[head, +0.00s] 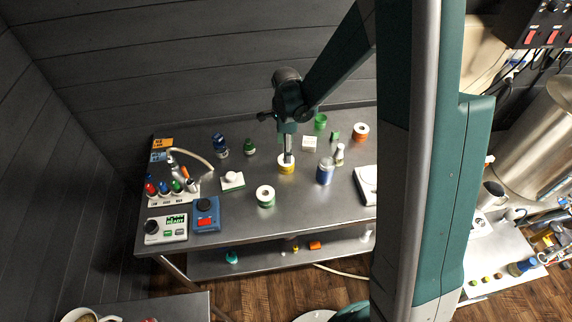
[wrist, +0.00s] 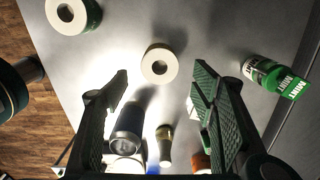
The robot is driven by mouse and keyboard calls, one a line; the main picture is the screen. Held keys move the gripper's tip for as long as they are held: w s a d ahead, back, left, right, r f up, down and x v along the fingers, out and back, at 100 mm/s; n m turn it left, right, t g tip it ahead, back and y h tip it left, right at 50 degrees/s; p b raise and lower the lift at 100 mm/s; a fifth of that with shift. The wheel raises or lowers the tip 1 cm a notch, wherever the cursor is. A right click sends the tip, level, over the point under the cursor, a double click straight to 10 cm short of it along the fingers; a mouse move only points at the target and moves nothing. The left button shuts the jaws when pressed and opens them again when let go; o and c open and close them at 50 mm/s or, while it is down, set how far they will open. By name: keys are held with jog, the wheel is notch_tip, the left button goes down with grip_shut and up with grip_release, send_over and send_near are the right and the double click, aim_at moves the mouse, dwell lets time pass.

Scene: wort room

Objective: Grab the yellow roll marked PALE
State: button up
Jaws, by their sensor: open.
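The yellow roll (head: 286,169), with a white top, stands on the metal table directly below my gripper (head: 287,156) in the head view. In the wrist view, a white-topped roll (wrist: 160,63) with a dark central hole lies ahead, between the lines of my open fingers (wrist: 160,78). Nothing is between the fingers. I cannot read the PALE marking in either view. In the head view, the gripper partly covers the roll; I cannot tell whether it touches it.
A green-sided roll (head: 265,197) stands front left, an orange roll (head: 360,132) back right. A blue can (head: 325,172) and a small bottle (head: 339,154) stand close on the right. A green MINT bottle (wrist: 275,75) shows in the wrist view.

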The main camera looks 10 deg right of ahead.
jog(key=shift+f, duration=1.25)
jog(key=shift+f+p, duration=0.45)
jog(key=shift+f, duration=2.15)
jog(key=c, duration=1)
